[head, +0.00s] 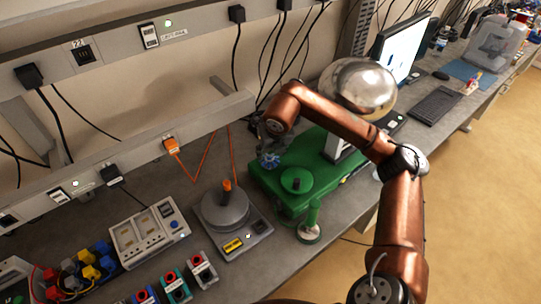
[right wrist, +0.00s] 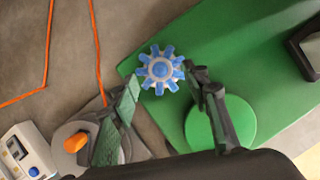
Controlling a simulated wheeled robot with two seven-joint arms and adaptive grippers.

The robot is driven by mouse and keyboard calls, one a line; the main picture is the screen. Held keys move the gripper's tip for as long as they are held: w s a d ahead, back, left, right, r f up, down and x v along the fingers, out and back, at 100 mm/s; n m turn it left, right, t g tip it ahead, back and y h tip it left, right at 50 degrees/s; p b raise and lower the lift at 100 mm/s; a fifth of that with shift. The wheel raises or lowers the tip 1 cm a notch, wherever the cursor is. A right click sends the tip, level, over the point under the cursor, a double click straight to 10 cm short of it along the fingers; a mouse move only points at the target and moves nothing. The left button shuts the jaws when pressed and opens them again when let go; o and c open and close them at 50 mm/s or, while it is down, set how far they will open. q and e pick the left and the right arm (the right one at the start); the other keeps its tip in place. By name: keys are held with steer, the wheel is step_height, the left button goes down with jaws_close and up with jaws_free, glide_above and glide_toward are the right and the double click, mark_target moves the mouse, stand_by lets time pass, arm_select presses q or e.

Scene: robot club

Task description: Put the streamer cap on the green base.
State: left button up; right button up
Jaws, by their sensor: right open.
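The streamer cap, a blue and white toothed wheel (right wrist: 160,69), shows in the right wrist view near a corner of the large green base (right wrist: 180,50). In the head view the cap (head: 270,160) sits at the left rear end of the green base (head: 325,180). My right gripper (right wrist: 165,80) is open, with its two fingers on either side of the cap in the picture; I cannot tell whether they touch it. In the head view my right gripper (head: 264,141) is just above the cap, partly hidden by its own arm. My left gripper is not in view.
A round green disc (head: 297,180) is on the base. A green post (head: 311,220) stands in front. A grey round-topped device (head: 226,208) with an orange knob is to the left. An orange cable (head: 182,165) hangs behind. A monitor (head: 402,45) stands farther back.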

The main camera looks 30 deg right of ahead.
steer(key=v, duration=0.8)
steer(key=shift+p, duration=0.3)
steer(key=shift+r, duration=0.1)
